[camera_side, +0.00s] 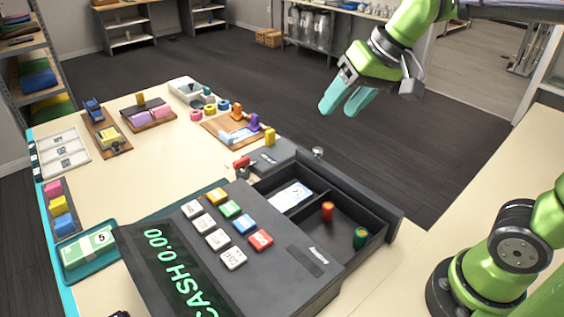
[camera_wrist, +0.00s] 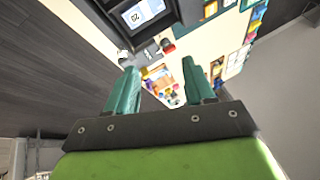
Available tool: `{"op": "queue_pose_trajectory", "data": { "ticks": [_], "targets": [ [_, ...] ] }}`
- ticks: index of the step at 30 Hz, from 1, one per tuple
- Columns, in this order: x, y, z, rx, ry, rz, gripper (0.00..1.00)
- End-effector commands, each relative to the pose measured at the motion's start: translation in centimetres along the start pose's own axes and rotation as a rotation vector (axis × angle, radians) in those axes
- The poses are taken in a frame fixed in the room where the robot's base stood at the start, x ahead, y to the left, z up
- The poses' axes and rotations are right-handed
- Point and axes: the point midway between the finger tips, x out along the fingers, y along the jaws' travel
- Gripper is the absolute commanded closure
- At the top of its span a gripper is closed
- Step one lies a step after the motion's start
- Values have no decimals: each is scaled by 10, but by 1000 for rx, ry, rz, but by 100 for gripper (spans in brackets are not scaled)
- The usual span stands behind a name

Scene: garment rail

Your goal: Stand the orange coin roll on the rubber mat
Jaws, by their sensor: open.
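An orange-red coin roll (camera_side: 327,210) stands upright in the right compartment of the open cash drawer (camera_side: 395,222). A green coin roll (camera_side: 360,238) stands in the same compartment, nearer the front corner. My gripper (camera_side: 345,106) is high above the floor, beyond the drawer, with its teal fingers apart and nothing between them. The wrist view also shows the open fingers (camera_wrist: 160,70). I cannot tell for sure which surface is the rubber mat; a dark flat pad (camera_side: 62,212) under pink, yellow and blue blocks lies at the table's left edge.
The cash register (camera_side: 300,262) with coloured keys fills the table front. Banknotes (camera_side: 291,195) lie in the drawer's left compartment. A teal tray (camera_side: 72,276) holds green notes. The table's middle (camera_side: 150,180) is clear.

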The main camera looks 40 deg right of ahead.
Motion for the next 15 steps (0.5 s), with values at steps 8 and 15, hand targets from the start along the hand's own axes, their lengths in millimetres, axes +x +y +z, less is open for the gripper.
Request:
{"op": "queue_pose_trajectory", "data": {
  "ticks": [8, 15],
  "targets": [
    [-6, 46, 79, 57, 140, -22, 47],
    [-2, 56, 94, 70, 166, -22, 47]
  ]
}}
